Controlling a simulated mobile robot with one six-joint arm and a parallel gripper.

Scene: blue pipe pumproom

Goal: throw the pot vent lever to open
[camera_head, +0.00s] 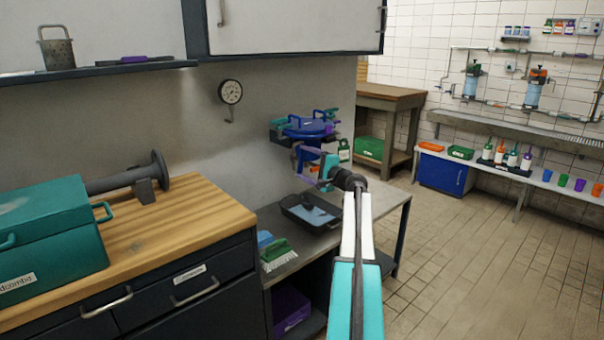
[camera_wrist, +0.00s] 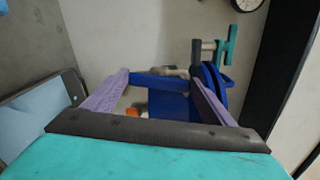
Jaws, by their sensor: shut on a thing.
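The blue round body of the pot (camera_wrist: 172,104) shows behind. A grey piece with a teal handle (camera_wrist: 229,45) stands by the right finger. The lever's full shape and pivot are hidden.
A black tray (camera_head: 306,212) and a green-and-white brush (camera_head: 278,252) lie on the metal bench near my arm. A wall gauge (camera_head: 231,92) hangs left. A teal toolbox (camera_head: 45,240) sits on the wooden counter. The tiled floor at right is clear.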

